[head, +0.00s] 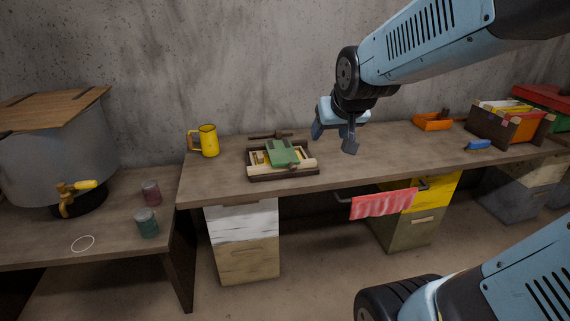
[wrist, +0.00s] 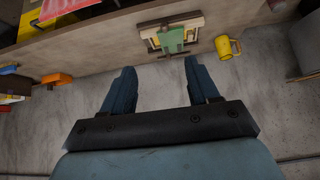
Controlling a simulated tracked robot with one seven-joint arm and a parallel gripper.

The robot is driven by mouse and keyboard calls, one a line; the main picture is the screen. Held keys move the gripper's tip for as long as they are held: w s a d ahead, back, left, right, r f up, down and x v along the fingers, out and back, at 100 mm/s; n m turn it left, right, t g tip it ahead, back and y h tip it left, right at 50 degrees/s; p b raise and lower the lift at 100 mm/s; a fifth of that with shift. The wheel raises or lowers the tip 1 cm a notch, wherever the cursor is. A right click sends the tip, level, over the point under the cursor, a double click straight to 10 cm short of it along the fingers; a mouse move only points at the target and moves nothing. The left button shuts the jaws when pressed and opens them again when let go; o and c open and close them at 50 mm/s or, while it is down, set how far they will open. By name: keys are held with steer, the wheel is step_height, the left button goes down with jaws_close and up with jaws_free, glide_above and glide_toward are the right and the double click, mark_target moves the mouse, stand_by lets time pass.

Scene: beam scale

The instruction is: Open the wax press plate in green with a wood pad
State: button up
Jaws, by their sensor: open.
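The wax press (head: 283,170) is a shallow wooden frame on the workbench, with a green plate (head: 283,153) lying across its middle. A dark bar shows at its back edge, and a small wood-coloured knob or pad (head: 292,167) shows at its front. In the wrist view the press (wrist: 152,44) and its green plate (wrist: 172,39) appear upside down near the top, beyond my fingers. My gripper (head: 335,140) hangs above the bench, to the right of the press and apart from it. Its fingers (wrist: 155,90) are spread and empty.
A yellow mug (head: 209,141) stands left of the press. A large pot (head: 60,150) and two cans (head: 147,222) are on the lower left table. An orange tray (head: 432,122), a crate (head: 510,123) and a blue object (head: 478,145) are at right. The bench between is clear.

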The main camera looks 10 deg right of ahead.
mark_target(295, 168)
steer(key=w+f+t, duration=0.5)
steer(key=w+f, duration=1)
steer(key=w, duration=0.5)
step_height(295, 168, down, 18)
steer(key=r+m+t, duration=0.1)
steer(key=m+t, duration=0.2)
steer(key=t, duration=0.2)
steer(key=w, duration=1.3)
steer(key=shift+w+f, duration=0.2)
steer(key=shift+f, duration=0.05)
steer(key=shift+c, duration=0.2)
steer(key=shift+d, duration=0.1)
jaws_close()
steer(key=shift+d, duration=0.2)
steer(key=shift+r, duration=0.1)
